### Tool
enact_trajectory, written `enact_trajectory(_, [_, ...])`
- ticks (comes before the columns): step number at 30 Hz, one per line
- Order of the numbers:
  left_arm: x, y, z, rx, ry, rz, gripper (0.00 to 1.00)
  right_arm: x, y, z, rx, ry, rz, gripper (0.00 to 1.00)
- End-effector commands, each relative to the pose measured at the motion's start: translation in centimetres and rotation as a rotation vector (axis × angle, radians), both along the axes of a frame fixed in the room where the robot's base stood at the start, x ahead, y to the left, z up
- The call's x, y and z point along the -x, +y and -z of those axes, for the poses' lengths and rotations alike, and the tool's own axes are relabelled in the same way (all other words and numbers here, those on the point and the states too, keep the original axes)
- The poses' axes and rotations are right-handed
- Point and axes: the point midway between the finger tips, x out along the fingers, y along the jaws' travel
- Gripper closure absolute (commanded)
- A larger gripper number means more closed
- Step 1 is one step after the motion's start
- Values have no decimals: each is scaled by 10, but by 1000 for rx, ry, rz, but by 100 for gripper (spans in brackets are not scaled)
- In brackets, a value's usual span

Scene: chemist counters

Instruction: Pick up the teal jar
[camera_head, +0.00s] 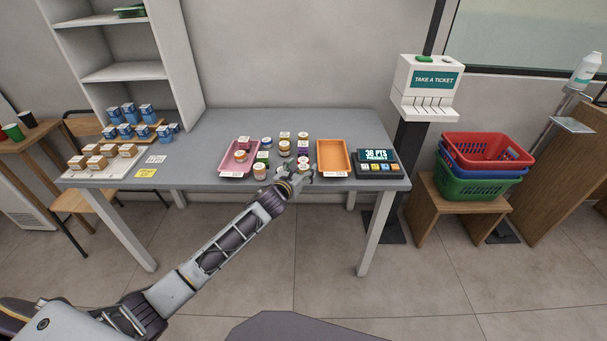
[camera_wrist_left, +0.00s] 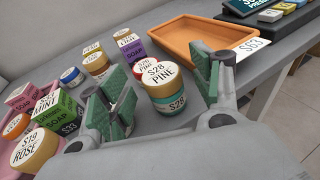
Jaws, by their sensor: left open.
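The teal jar (camera_wrist_left: 168,104) stands upright on the grey table. It has a gold lid with a white label reading S28 PINE, and a teal body. My left gripper (camera_wrist_left: 168,88) is open, with one green-padded finger on each side of the jar in the left wrist view. I cannot tell whether either finger touches it. In the head view my left gripper (camera_head: 299,181) is at the table's front edge, by the group of jars; the teal jar is hard to make out there. My right gripper is not in view.
An orange tray (camera_wrist_left: 170,44) lies just beyond the jar. Several jars and soap boxes (camera_wrist_left: 56,112) stand close on the left, including a ROSE jar (camera_wrist_left: 36,148). A pink tray (camera_head: 226,166) and a points display (camera_head: 376,158) share the table. The back of the table is clear.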

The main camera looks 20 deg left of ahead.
Motion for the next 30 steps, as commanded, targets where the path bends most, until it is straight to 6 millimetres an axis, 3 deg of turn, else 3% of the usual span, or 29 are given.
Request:
enact_trajectory(9, [-20,-3,4,1,0,1,35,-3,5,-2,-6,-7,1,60])
enact_trajectory(24, [-20,-3,4,0,0,1,35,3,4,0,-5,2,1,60])
enact_trajectory(30, [-20,-3,4,0,0,1,61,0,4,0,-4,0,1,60])
